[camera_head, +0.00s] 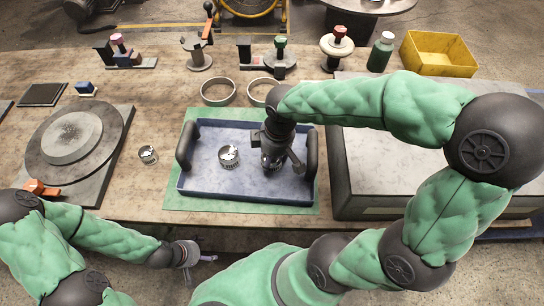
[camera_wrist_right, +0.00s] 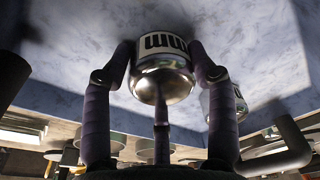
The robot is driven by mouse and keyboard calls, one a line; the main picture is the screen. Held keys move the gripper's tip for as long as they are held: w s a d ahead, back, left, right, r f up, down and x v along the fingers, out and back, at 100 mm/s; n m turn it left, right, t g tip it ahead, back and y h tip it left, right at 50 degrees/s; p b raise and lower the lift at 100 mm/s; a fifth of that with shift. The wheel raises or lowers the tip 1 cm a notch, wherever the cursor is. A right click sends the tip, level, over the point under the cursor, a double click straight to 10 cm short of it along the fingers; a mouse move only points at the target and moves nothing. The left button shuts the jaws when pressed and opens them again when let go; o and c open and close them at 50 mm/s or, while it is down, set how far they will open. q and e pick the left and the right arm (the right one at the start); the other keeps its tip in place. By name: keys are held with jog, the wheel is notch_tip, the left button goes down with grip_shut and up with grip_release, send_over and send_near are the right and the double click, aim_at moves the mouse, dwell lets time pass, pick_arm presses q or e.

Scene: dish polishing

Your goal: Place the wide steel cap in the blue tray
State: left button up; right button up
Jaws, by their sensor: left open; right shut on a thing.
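The blue tray (camera_head: 205,190) has dark handles at its left and right ends. My right gripper (camera_head: 273,163) points down inside the right half of the tray. In the right wrist view its fingers are closed around the wide steel cap (camera_wrist_right: 163,78), which has a rounded shiny end and a black-and-white band. The cap is close to the tray floor; I cannot tell whether it touches. Another steel cap (camera_head: 229,156) stands in the tray, left of the gripper. It also shows in the right wrist view (camera_wrist_right: 226,104). My left gripper (camera_head: 188,262) is open and empty, off the table's front edge.
A third steel cap (camera_head: 148,154) stands on the table left of the tray. A green mat (camera_head: 185,209) lies under the tray. A round disc plate (camera_head: 72,140) is at left, a grey slab (camera_head: 385,165) at right. Two rings (camera_head: 218,93), several tools and a yellow bin (camera_head: 438,54) stand behind.

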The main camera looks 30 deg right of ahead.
jog(key=shift+f, duration=0.1)
jog(key=o, duration=1.4)
jog(key=r+p, duration=0.1)
jog(key=r, duration=0.3)
jog(key=r+p, duration=0.2)
jog(key=r, duration=0.2)
jog(key=s+d+r+p, duration=0.1)
jog(key=r, duration=0.3)
jog(key=shift+r, duration=0.1)
